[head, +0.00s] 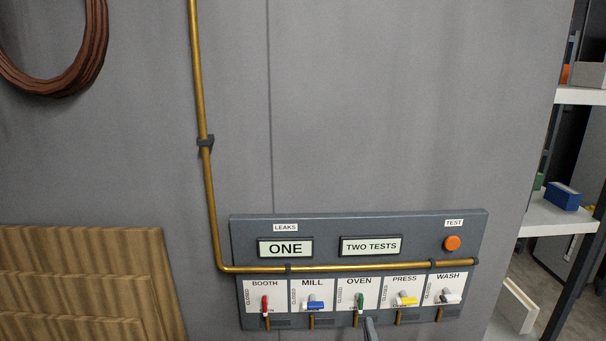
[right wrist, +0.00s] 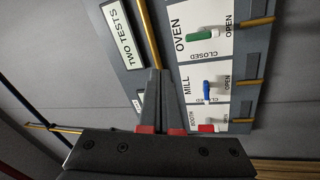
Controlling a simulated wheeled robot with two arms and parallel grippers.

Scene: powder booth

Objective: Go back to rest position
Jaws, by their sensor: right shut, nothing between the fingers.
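My right gripper (head: 369,328) shows only as a grey fingertip at the bottom edge of the head view, just below and right of the green oven handle (head: 360,302). In the right wrist view the right gripper (right wrist: 160,72) has its fingers together and empty, in front of the valve panel (right wrist: 143,50). The fingers appear clear of the handles; whether they touch the panel I cannot tell. The left gripper is not in view.
The panel (head: 330,224) has red (head: 265,305) and green handles upright; blue (head: 315,305), yellow (head: 407,301) and white (head: 450,297) handles lie across. Displays read ONE (head: 285,248) and TWO TESTS (head: 371,246). A brass pipe (head: 207,180) crosses the panel. Shelves (head: 560,214) stand right.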

